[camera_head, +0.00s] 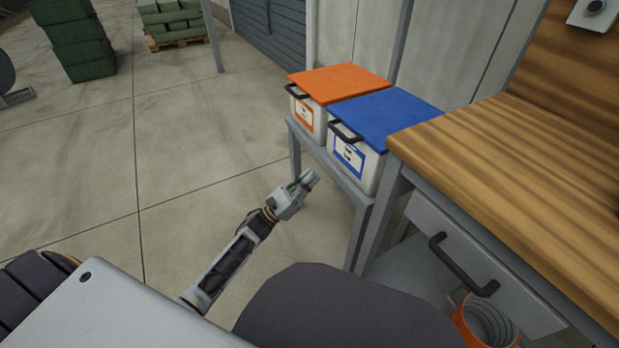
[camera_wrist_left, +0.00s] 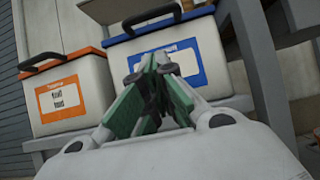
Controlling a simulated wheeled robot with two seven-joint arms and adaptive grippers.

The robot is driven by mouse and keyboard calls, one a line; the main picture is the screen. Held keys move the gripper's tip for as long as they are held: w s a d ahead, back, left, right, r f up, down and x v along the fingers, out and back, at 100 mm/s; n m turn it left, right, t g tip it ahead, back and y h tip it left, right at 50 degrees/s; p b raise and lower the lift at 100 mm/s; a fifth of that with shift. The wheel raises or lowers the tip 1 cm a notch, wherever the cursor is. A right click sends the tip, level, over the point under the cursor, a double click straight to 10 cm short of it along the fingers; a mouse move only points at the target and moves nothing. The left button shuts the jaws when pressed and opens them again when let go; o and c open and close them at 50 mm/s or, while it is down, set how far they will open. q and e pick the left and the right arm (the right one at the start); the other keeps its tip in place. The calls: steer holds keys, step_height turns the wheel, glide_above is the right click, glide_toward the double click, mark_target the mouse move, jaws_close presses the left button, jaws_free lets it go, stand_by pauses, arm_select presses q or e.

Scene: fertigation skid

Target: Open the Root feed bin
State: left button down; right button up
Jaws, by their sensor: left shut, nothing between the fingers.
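Two white bins stand side by side on a grey stand. One bin (camera_head: 307,115) has an orange lid (camera_head: 338,82), a black front handle and an orange-framed label. The other bin (camera_head: 354,165) has a blue lid (camera_head: 385,118), a black handle and a blue-framed label. Both lids lie closed. My left gripper (camera_head: 309,179) is shut and empty, in front of and below the blue-lidded bin, apart from both bins. Its fingers (camera_wrist_left: 155,68) partly hide the blue label.
A wooden-topped bench (camera_head: 490,140) with a black-handled drawer (camera_head: 470,260) stands right of the bins. An orange-rimmed round container (camera_head: 462,325) is at the lower right. Green stacks (camera_head: 75,40) and a pallet (camera_head: 180,40) are far back. The floor left of the stand is clear.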

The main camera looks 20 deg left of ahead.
arm_select(q)
steer(key=w+d+r+b, duration=0.2)
steer(key=w+d+r, duration=0.2)
steer(key=w+r, duration=0.2)
step_height(320, 180, up, 2)
steer(key=shift+d+r, duration=0.25)
steer(key=shift+d, duration=0.05)
stand_by(0.6)
steer(key=shift+r, duration=0.2)
